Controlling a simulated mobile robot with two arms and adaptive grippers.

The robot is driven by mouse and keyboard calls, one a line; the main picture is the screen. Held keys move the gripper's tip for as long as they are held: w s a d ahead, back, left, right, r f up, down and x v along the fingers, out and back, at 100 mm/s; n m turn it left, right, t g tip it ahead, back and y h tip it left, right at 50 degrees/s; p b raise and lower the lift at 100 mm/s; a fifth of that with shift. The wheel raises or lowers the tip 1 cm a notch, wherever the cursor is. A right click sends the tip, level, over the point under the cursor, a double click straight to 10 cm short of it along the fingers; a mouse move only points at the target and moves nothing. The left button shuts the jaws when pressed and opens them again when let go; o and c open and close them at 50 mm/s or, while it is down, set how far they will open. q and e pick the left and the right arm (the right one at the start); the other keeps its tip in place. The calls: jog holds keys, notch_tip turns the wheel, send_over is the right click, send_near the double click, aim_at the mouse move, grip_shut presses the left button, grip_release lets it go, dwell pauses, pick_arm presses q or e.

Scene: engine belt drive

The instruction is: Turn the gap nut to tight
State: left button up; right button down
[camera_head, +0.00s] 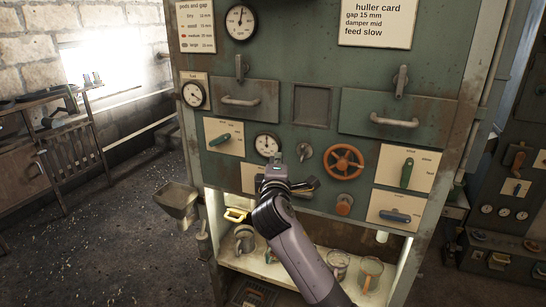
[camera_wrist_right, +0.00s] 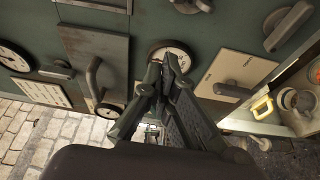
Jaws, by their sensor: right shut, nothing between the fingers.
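The green machine panel (camera_head: 320,95) carries several controls, and I cannot tell for certain which is the gap nut. Candidates are a small grey knob (camera_head: 305,151) right of the lower dial and an orange-brown knob (camera_head: 344,204) below the red handwheel (camera_head: 344,161). My right gripper (camera_head: 276,161) is in front of the panel, just below the lower dial (camera_head: 267,144). In the right wrist view its fingers (camera_wrist_right: 168,62) are shut and empty, overlapping a round dial (camera_wrist_right: 174,47). The arm and gripper hide part of the lower panel. My left gripper is not in view.
Drawers with handles (camera_head: 240,101) (camera_head: 394,122) stick out above. Lever plates sit at left (camera_head: 224,148) and right (camera_head: 421,164). A lit shelf (camera_head: 308,278) below holds cups, and a yellow-handled item (camera_head: 236,215) is near it. A metal chute (camera_head: 177,200) juts out at left.

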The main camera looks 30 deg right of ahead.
aim_at(303, 153)
jog(key=p+x, duration=0.2)
jog(key=x, duration=0.6)
jog(key=shift+d, duration=0.1)
jog(key=s+d+p, duration=0.2)
jog(key=shift+s+d+p, duration=0.15)
jog(key=shift+d+p, duration=0.15)
jog(key=shift+d, duration=0.05)
jog(key=shift+s+d+f, duration=0.1)
jog(key=shift+s+d, duration=0.05)
jog(key=shift+s, duration=0.05)
jog(key=shift+w+f, duration=0.1)
jog(key=shift+w, duration=0.05)
